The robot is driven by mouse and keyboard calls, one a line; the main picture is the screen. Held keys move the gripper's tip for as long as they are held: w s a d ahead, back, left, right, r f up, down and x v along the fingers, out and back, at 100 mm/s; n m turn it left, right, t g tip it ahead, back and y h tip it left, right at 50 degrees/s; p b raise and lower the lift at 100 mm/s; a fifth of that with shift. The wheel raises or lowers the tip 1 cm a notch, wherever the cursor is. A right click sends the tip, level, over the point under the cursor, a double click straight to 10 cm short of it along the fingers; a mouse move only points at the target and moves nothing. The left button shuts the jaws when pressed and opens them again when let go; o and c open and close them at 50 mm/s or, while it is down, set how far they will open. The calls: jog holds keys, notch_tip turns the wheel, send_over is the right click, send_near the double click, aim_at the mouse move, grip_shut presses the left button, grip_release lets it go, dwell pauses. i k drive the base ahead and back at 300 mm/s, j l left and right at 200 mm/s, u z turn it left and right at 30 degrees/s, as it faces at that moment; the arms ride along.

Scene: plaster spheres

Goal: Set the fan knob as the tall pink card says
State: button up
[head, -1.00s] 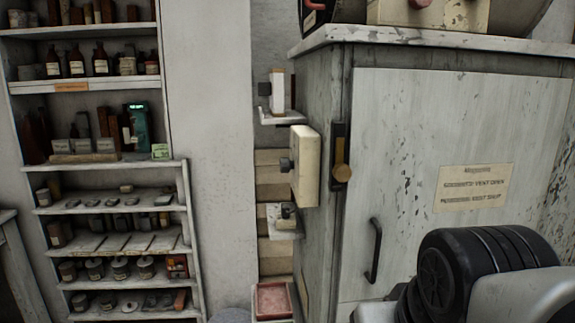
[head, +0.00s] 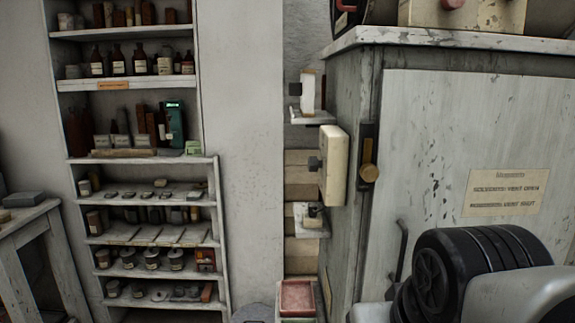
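I see no tall pink card and nothing I can surely name as the fan knob. A cream box (head: 334,165) is fixed on the left side of a worn white cabinet (head: 440,135), with a small dark knob (head: 314,163) on its left face. Another small dark knob (head: 295,89) sticks out from a pale plate above a little shelf. A red knob (head: 453,4) shows on a cream box on the cabinet top, cut by the upper edge. My gripper is out of view; only a black and grey part of my arm shows at lower right.
The cabinet door has a brass slide (head: 369,173), a dark handle (head: 398,252) and a cream vent label (head: 506,192). A pink-red tray (head: 297,297) stands low beside it. Shelves (head: 140,156) with bottles and jars and a table (head: 30,212) are at left.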

aim_at(314, 164)
jog(key=i+j+z, duration=0.15)
jog(key=j+z, duration=0.2)
jog(key=j, duration=0.35)
jog(key=j+z, duration=0.35)
jog(key=j, duration=0.35)
jog(key=j+z, duration=0.35)
jog(key=j, duration=0.4)
